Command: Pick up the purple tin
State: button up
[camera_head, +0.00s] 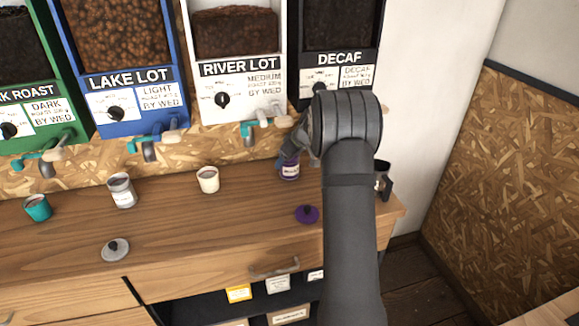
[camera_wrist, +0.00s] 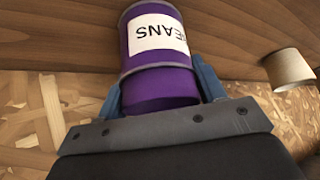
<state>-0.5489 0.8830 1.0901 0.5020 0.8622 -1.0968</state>
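The purple tin (camera_head: 289,170) with a white label stands on the wooden counter below the dispensers, partly covered by my gripper (camera_head: 290,150) in the head view. In the wrist view the tin (camera_wrist: 160,60) fills the middle, its label reading "BEANS" upside down. The blue fingers of my gripper (camera_wrist: 160,92) lie along both sides of the tin, with no clear gap, so it looks shut on the tin. The tin appears to rest on the counter. A purple lid (camera_head: 307,214) lies on the counter in front of it.
A white cup (camera_head: 208,180), a grey tin (camera_head: 122,192) and a teal cup (camera_head: 38,208) stand to the left. A grey lid (camera_head: 116,250) lies near the front. A dark mug (camera_head: 384,180) is right of my arm. Dispenser spouts (camera_head: 262,124) hang above the counter.

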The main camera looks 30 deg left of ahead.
jog(key=c, duration=0.5)
